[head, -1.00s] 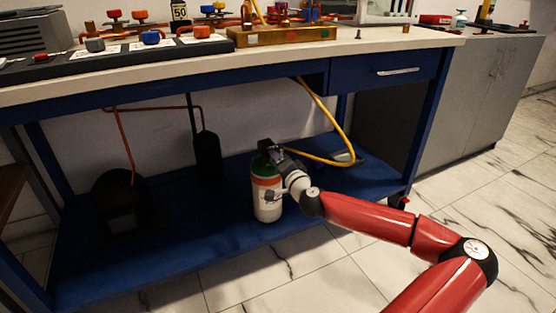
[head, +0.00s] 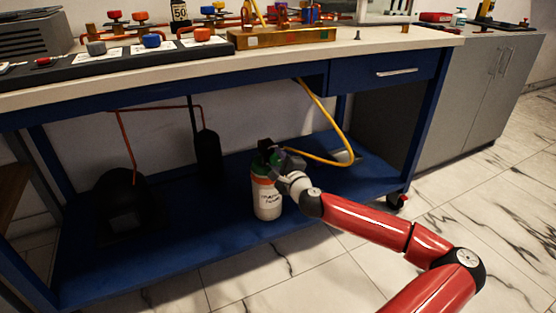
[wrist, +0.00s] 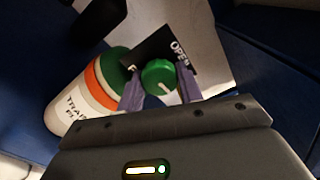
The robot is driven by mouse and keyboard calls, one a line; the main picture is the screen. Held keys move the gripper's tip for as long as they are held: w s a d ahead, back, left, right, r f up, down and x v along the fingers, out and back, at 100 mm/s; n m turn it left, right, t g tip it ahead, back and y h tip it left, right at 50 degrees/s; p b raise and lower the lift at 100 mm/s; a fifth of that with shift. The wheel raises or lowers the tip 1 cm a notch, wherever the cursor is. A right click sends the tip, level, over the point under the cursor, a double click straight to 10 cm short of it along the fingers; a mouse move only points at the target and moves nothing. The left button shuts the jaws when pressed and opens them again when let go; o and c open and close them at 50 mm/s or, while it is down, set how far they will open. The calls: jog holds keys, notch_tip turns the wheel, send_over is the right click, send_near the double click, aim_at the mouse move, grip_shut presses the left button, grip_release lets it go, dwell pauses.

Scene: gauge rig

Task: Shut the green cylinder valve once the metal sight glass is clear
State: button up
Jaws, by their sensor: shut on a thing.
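The green valve knob (wrist: 159,75) is in the wrist view, with a pale pointer line on its face. A dark plate (wrist: 178,48) behind it carries the word OPEN and another word partly hidden. My gripper (wrist: 160,90) has a finger on either side of the knob and is shut on it. The cylinder (head: 267,198), white with an orange band and green top, stands upright on the lower shelf; it also shows in the wrist view (wrist: 85,95). In the head view my gripper (head: 272,155) is at the cylinder's top and hides the knob. I cannot make out the metal sight glass.
A yellow hose (head: 345,125) runs from the cylinder top up to the bench. Dark vessels (head: 208,155) stand on the blue lower shelf (head: 190,235). Several coloured knobs (head: 152,41) and a brass-coloured block (head: 285,37) are on the benchtop. The floor in front is clear.

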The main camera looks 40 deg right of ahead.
jog(key=shift+m, duration=0.7)
jog(key=o, duration=1)
jog(key=shift+s, duration=0.1)
jog(key=v, duration=0.7)
jog(key=shift+s+p, duration=0.3)
jog(key=shift+s, duration=0.05)
jog(key=shift+a, duration=0.1)
